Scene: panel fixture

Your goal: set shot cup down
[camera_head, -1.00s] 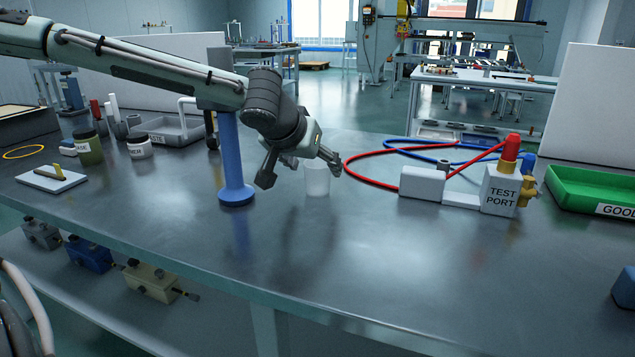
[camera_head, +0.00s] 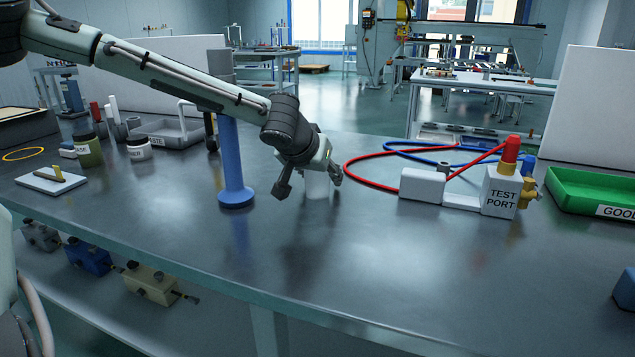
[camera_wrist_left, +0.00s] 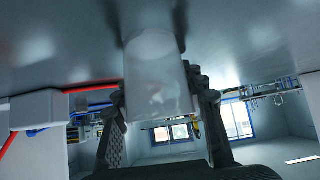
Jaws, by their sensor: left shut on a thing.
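The shot cup (camera_head: 317,187) is a small translucent white cup on or just above the grey bench, right of the blue post. My left gripper (camera_head: 308,188) reaches down around it from above, and its fingers hide part of the cup. In the left wrist view the cup (camera_wrist_left: 155,75) sits between the two fingers (camera_wrist_left: 160,120), which are shut on it. Its far end is close to the bench surface, with a reflection beside it; I cannot tell whether it touches. My right gripper is not in view.
A blue post (camera_head: 235,170) stands close left of the gripper. The white test port block (camera_head: 501,190), with red and blue hoses, is to the right, and a green tray (camera_head: 590,188) lies beyond it. The bench front (camera_head: 380,260) is clear.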

